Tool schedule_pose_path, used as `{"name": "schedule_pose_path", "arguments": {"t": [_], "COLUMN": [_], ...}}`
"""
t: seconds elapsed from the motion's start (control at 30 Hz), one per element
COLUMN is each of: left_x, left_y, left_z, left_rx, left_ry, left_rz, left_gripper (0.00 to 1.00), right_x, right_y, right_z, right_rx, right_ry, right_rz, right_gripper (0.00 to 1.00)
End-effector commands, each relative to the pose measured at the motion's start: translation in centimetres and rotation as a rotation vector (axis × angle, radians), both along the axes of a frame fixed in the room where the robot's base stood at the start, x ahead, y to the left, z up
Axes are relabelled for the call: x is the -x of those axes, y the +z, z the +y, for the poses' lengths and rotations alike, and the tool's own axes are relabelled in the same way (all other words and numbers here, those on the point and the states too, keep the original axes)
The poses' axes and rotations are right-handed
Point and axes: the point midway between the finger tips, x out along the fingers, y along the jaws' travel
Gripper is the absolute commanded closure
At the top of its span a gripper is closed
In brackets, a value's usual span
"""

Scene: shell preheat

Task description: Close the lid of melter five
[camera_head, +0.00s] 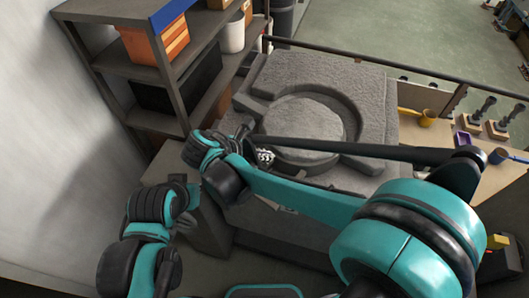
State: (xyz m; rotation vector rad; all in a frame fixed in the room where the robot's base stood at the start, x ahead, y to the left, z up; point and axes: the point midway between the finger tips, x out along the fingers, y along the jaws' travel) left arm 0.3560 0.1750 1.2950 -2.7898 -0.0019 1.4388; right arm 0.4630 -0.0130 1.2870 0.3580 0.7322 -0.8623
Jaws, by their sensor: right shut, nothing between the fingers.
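The melter (372,90) is a rough grey block with a round recess in its top. A pale round disc (300,122) lies inside the raised ring; I cannot tell whether it is the lid or the inside of the pot. A small white marking (265,156) is on the near left edge, too small to read. My right arm reaches across the melter's near side, and its dark gripper (240,140) is shut and empty beside the ring's left edge. My left gripper (187,192) is low at the left, apart from the ring, small and dark; its fingers are unclear.
A dark shelf unit (115,65) stands at the left with an orange bin (153,42) and a white container (231,34). A wooden bench (425,133) at the right holds a yellow ladle-like tool (420,117) and several dark-handled tools. A rail (355,58) runs behind the melter.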

Motion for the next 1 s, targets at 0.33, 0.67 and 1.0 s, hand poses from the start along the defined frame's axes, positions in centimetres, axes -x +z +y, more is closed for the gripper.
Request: {"name": "schedule_pose_path", "arguments": {"t": [0.33,0.67,1.0], "left_x": [0.0,0.0,0.0], "left_y": [0.0,-0.1,-0.6], "left_z": [0.0,0.0,0.0], "left_rx": [0.000,0.000,0.000], "left_ry": [0.000,0.000,0.000], "left_rz": [0.000,0.000,0.000], "left_gripper": [1.00,1.00,1.00], "right_x": [0.0,-1.7,-5.5], "right_y": [0.0,-0.1,-0.1], "right_z": [0.0,-4.9,-10.4], "right_rx": [0.000,-0.004,0.001], "right_ry": [0.001,0.147,0.267], "right_rz": [0.000,0.000,-0.001], "right_gripper": [1.00,1.00,1.00]}}
